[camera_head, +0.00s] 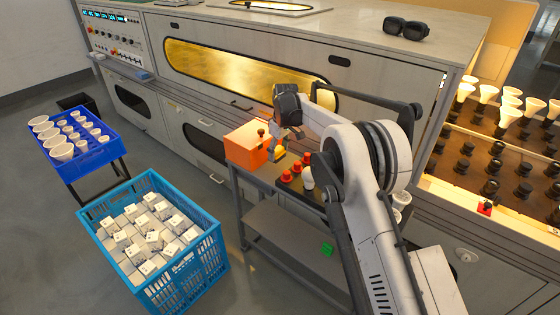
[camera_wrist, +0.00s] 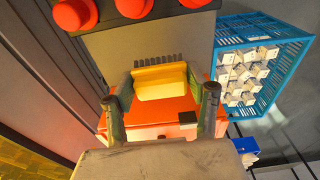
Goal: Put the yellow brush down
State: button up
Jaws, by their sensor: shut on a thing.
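The yellow brush (camera_wrist: 160,83), a yellow block with a row of dark bristles, is in the middle of the wrist view. My gripper (camera_wrist: 161,80) is shut on it, with one finger at each end. In the head view the brush (camera_head: 279,154) is a small yellow patch under my gripper (camera_head: 285,147), beside the orange box (camera_head: 245,148) and above the small cart. In the wrist view the orange box (camera_wrist: 150,124) shows behind the brush and fingers. I cannot tell whether the brush touches the cart top.
Red-capped pieces (camera_head: 295,169) and a white bulb (camera_head: 308,178) stand on the cart's dark top, right of my gripper. A blue crate (camera_head: 190,262) of white boxes and a blue tray (camera_head: 99,157) of white cones stand left. The cabinet (camera_head: 225,107) is behind.

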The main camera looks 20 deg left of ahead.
aim_at(280, 167)
jog(key=shift+w+d+f, duration=0.15)
jog(key=shift+w+f, duration=0.35)
jog(key=shift+w, duration=0.2)
jog(key=shift+f+b, duration=0.35)
jog(key=shift+f, duration=1.6)
jog(key=shift+f, duration=0.2)
jog(key=o, duration=1.5)
jog(key=shift+o, duration=0.2)
jog(key=shift+r, duration=0.1)
jog(key=r, duration=0.4)
jog(key=d+r+p, duration=0.1)
jog(key=r, duration=0.7)
jog(key=shift+s+d+r, duration=0.1)
jog(key=shift+s+d, duration=0.15)
